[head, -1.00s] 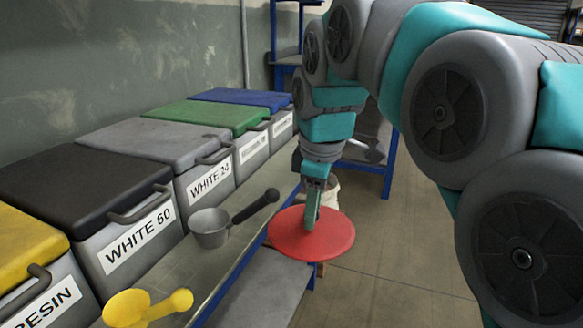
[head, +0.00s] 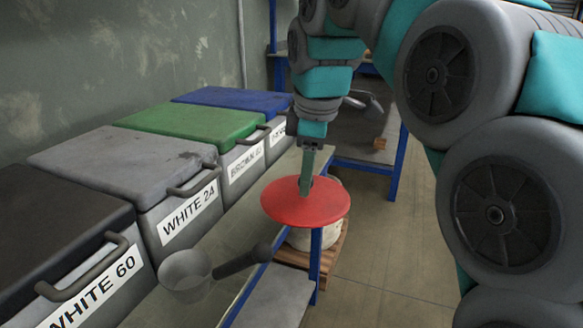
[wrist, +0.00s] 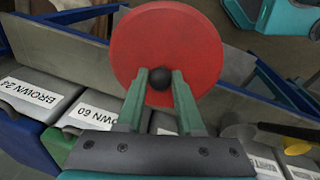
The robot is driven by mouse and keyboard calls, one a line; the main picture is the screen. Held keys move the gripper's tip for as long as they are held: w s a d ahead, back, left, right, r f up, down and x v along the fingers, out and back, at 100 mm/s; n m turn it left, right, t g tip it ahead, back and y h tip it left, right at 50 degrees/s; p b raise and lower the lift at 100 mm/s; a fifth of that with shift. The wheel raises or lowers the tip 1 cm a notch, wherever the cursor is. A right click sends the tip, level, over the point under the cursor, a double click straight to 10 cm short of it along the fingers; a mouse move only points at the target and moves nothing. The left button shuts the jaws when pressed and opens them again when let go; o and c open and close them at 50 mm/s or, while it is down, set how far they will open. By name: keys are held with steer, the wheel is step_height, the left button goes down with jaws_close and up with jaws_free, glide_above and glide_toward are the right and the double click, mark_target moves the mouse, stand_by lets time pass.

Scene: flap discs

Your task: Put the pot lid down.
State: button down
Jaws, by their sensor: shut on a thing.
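The pot lid is a flat red disc (head: 304,203) with a round black knob (wrist: 159,78). My gripper (head: 306,187) points down, and its two green fingers are shut on the knob, as the wrist view shows. The lid hangs roughly level near the front edge of the bench (head: 243,228). In the head view it covers part of that edge and part of a whitish bucket (head: 331,236) behind and below it.
Bins labelled WHITE 60 (head: 62,255) and WHITE 24 (head: 150,185), then ones with green (head: 188,134) and blue (head: 233,99) lids, line the wall. A wooden pallet (head: 332,262) is on the floor.

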steer(key=w+a, duration=0.1)
steer(key=w, duration=0.3)
steer(key=w+a+p, duration=0.1)
steer(key=w, duration=0.3)
steer(key=w+a+f, duration=0.1)
steer(key=w, duration=0.4)
steer(key=shift+f+p, duration=0.1)
steer(key=shift+p, duration=0.25)
steer(key=shift+w+a+f, duration=0.1)
steer(key=shift+w+f, duration=0.05)
steer(key=shift+w, duration=0.2)
steer(key=shift+f, duration=1.75)
steer(key=shift+f, duration=0.15)
steer(key=c, duration=0.5)
jaws_free()
steer(key=shift+c, duration=0.2)
